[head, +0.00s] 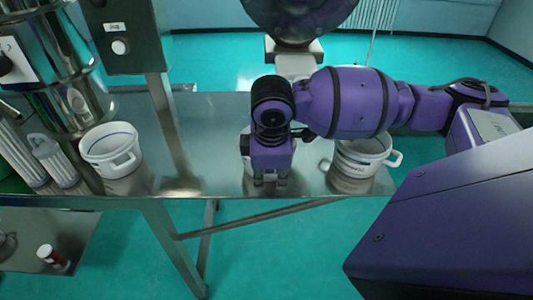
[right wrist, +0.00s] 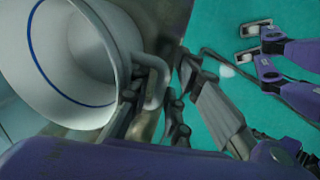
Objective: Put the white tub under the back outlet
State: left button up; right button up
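A white tub (head: 246,146) stands on the steel table, mostly hidden behind my right gripper (head: 270,182) in the head view. In the right wrist view the near white tub (right wrist: 75,60) has a blue line inside its rim, and its handle (right wrist: 157,84) lies between the fingers of my right gripper (right wrist: 154,112). The fingers look apart, with a gap beside the handle. A second white tub (head: 110,151) stands at the left under the steel sieve (head: 62,85). My left gripper (right wrist: 246,44) shows in the right wrist view, open and empty.
Another white tub (head: 362,160) with a handle stands right of my right gripper. A steel post with a control box (head: 127,38) rises between the sieve and the gripper. The table (head: 215,125) is bare around there.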

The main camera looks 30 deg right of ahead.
jog(key=shift+s+r, duration=0.1)
jog(key=shift+s, duration=0.05)
grip_shut()
jog(key=shift+r, duration=0.1)
